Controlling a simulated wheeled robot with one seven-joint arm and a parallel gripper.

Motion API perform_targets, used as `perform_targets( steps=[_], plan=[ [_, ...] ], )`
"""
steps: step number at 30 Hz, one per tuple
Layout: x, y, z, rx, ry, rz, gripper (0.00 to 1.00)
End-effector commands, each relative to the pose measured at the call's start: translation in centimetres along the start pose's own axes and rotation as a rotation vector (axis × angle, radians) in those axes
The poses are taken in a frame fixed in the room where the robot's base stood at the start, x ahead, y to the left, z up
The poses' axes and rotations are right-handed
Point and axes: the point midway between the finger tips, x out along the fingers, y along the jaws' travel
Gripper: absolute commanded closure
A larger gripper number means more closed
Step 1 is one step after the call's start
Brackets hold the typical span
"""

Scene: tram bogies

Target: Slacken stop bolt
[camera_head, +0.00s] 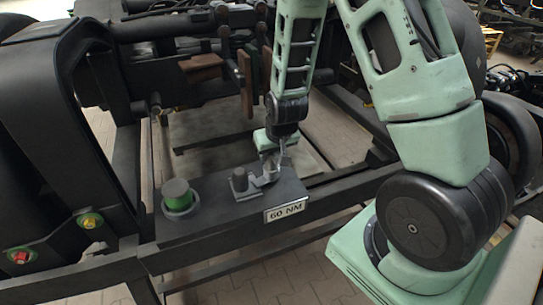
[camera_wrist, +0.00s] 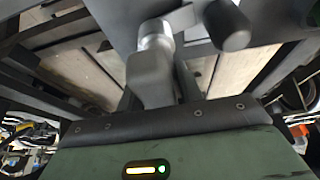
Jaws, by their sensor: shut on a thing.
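A dark round bolt head (camera_head: 240,180) stands upright on the dark beam (camera_head: 215,222), left of a plate reading "60 NM" (camera_head: 286,210). It also shows in the wrist view (camera_wrist: 230,25). A silver wrench-like lever (camera_head: 259,183) runs from beside this bolt to my gripper (camera_head: 270,168); whether it fits around the bolt I cannot tell. In the wrist view the lever's round upright end (camera_wrist: 156,34) sits at my grey fingers (camera_wrist: 153,70). My gripper is shut on that end, with its fingertips partly hidden.
A yellow bolt (camera_head: 90,220) and a red bolt (camera_head: 20,257) sit on the bracket at far left. Brown blocks (camera_head: 202,68) and bars crowd the frame behind my arm.

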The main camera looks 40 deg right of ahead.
Motion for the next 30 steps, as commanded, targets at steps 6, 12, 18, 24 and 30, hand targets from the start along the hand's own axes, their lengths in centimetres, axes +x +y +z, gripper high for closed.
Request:
perform_targets(
  steps=[6, 12, 18, 24, 30],
  plan=[
    [0.01, 0.05, -0.06, -0.046, 0.003, -0.02, 1.0],
    [0.03, 0.19, -0.04, -0.155, 0.001, -0.065, 1.0],
    [-0.1, 0.14, -0.1, -0.236, 0.001, -0.098, 1.0],
    [-0.21, 0.16, -0.14, -0.352, 0.001, -0.147, 1.0],
    [-0.12, 0.14, -0.11, -0.397, 0.001, -0.165, 1.0]
  ],
)
